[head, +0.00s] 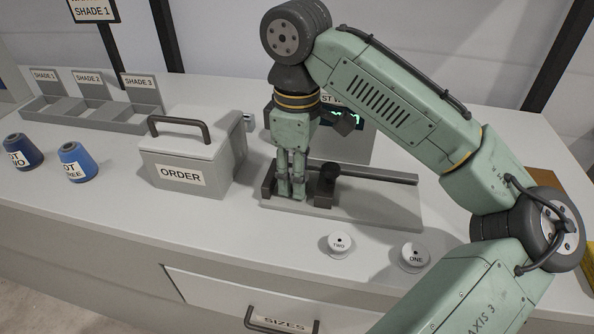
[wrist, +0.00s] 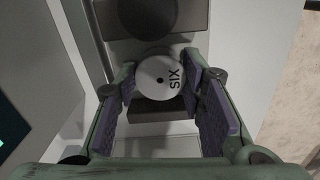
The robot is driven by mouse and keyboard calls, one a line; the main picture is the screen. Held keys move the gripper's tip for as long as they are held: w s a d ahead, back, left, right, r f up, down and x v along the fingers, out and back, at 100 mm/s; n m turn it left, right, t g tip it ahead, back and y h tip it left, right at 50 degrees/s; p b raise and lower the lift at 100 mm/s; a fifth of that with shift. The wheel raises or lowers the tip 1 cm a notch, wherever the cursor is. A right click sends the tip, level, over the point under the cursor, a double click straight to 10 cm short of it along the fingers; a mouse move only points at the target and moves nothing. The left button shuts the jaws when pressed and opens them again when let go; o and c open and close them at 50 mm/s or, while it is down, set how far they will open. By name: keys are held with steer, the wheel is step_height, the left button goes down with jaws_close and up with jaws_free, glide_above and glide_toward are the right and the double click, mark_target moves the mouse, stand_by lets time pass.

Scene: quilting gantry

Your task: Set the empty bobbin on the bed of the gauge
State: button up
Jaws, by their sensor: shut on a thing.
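A white bobbin (wrist: 153,86) marked SIX sits between the purple-padded fingers of my gripper (wrist: 160,76), which is shut on it. In the head view my gripper (head: 291,194) points straight down at the left end of the gauge (head: 385,208), and its fingers hide the bobbin. The gauge has a flat grey bed, a dark end block on the left, a long rail behind and a dark block with a round knob (head: 329,171) just right of my fingers. The bobbin is low between these blocks; I cannot tell whether it touches the bed.
Bobbins TWO (head: 340,243) and ONE (head: 412,256) lie on the counter in front of the gauge. The ORDER box (head: 186,177) stands close on the left, with two blue cones (head: 76,162) beyond it. A display (head: 355,145) stands behind. The drawer marked SIZES (head: 283,322) is below.

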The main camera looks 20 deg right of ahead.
steer(key=shift+f, duration=0.1)
steer(key=o, duration=0.9)
steer(key=shift+c, duration=0.2)
step_height(320, 180, up, 12)
steer(key=shift+p, duration=0.3)
